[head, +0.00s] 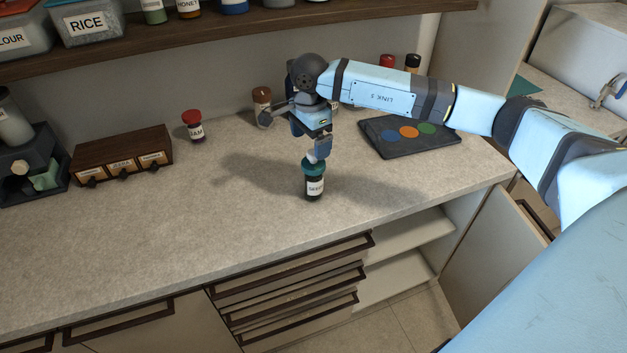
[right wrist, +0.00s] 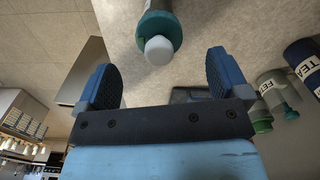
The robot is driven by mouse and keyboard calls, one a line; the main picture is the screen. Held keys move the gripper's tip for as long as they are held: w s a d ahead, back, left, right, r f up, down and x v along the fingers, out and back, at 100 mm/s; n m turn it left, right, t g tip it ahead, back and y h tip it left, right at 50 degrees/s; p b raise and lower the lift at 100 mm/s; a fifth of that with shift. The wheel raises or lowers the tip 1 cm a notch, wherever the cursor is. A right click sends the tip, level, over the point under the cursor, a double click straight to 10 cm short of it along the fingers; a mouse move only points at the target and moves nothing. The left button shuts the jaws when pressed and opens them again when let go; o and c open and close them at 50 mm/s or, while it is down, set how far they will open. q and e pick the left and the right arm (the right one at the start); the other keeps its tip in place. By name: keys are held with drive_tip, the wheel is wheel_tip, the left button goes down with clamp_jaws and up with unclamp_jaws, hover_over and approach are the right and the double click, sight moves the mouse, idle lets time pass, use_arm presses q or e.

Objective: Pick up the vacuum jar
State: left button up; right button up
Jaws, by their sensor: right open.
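The vacuum jar (head: 314,187) is a small dark jar with a teal lid and a white label. It stands upright on the counter near its front edge. In the right wrist view its teal lid (right wrist: 150,26) with a pale round knob shows beyond the gap between the fingers. My right gripper (head: 318,152) is just above the jar in the head view and hides part of the lid. In the right wrist view the right gripper (right wrist: 160,80) has its blue fingers wide apart, with nothing between them. My left gripper is not in view.
The counter (head: 230,210) is clear left of the jar. A red-lidded jam jar (head: 193,126), a brown-lidded jar (head: 262,106) and a wooden drawer box (head: 122,158) stand farther back. A dark panel with coloured discs (head: 410,136) lies right. A shelf (head: 230,28) runs above.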

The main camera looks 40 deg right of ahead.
sight(312, 152)
drive_tip(key=shift+f, duration=0.75)
wheel_tip(312, 152, down, 4)
drive_tip(key=shift+s+d+f+p, duration=0.1)
drive_tip(key=shift+s+d+p, duration=0.05)
drive_tip(key=shift+p, duration=0.75)
drive_tip(key=shift+f, duration=0.6)
drive_tip(key=c, duration=1.4)
drive_tip(key=shift+o, duration=0.2)
drive_tip(key=shift+r, duration=0.2)
